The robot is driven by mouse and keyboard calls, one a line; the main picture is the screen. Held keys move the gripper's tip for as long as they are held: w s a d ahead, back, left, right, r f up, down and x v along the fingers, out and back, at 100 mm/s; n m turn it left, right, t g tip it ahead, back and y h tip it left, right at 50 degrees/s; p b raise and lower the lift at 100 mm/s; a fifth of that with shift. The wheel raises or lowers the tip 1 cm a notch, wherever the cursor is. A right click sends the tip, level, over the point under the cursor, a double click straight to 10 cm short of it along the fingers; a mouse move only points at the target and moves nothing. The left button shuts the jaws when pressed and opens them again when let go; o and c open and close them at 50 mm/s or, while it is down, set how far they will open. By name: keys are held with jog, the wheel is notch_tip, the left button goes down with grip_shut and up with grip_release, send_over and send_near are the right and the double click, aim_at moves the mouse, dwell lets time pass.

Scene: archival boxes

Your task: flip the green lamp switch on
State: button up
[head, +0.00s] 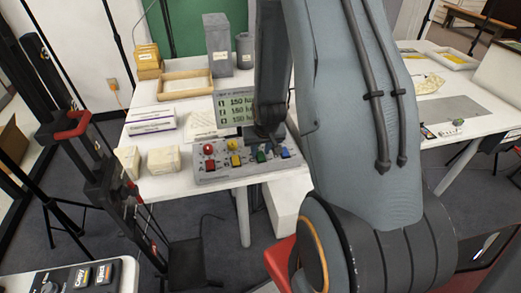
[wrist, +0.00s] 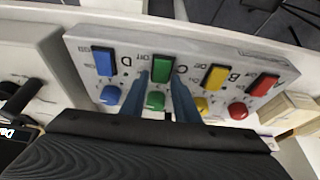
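The grey switch panel (head: 225,177) lies near the front edge of the white table. It carries a row of blue, green, yellow and red switches, each with a round lamp of the same colour. In the wrist view, the green switch (wrist: 161,66) lies between the two blue-grey fingers of my gripper (wrist: 160,82), which are apart. I cannot tell whether a finger touches it. The green lamp (wrist: 155,101) shows between the fingers, nearer the palm. It is not clearly lit. The green switch also shows in the head view (head: 261,156), just below my gripper.
Yellow (wrist: 214,77), red (wrist: 264,84) and blue (wrist: 103,61) switches sit close beside the green one. A sign (head: 236,106) stands behind the panel. Small pale boxes (head: 164,161) are left of it, and a wooden tray (head: 185,84) and grey box (head: 217,45) are farther back.

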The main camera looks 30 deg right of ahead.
grip_shut()
jog(key=shift+w+r+g+p, duration=0.15)
jog(key=shift+g+p, duration=0.35)
jog(key=shift+p, duration=0.5)
jog(key=shift+g+p, duration=0.3)
jog(key=shift+p, duration=0.65)
jog(key=shift+w+d+p, duration=0.1)
jog(key=shift+w+p, duration=0.05)
jog(key=shift+p, duration=0.8)
jog(key=shift+w+f+g+y, duration=0.25)
jog(key=shift+g+y, duration=0.15)
jog(key=shift+g, duration=0.1)
jog(key=shift+o, duration=1.9)
grip_release()
jog(key=shift+s, duration=0.1)
jog(key=shift+r, duration=0.1)
